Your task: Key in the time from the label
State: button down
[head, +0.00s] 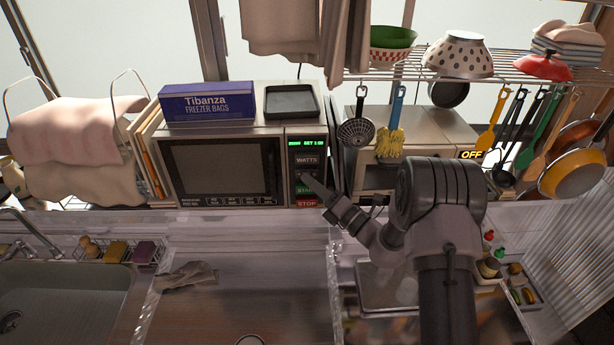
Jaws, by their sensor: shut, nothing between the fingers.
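The microwave (157,178) stands on the counter at left of centre, with its door shut. Its control panel is on the right side. A lit green display (307,143) seems to read "SET 1:00"; its first characters are too small to be sure of. Below it are a WATTS key (307,160), a green START key (304,190) and a red STOP key (307,203). No legible time label shows.
A Tibanza freezer bags box (207,104) and a black tray (291,101) lie on the microwave. A skimmer (356,131) and a yellow brush (390,143) hang to the right of the panel. A sink (65,295) is at the lower left.

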jog(key=shift+s, duration=1)
jog(key=s+b, duration=0.1)
jog(key=s, duration=0.4)
jog(key=shift+d+b, duration=0.1)
jog(key=shift+b, duration=0.25)
dwell(1.9)
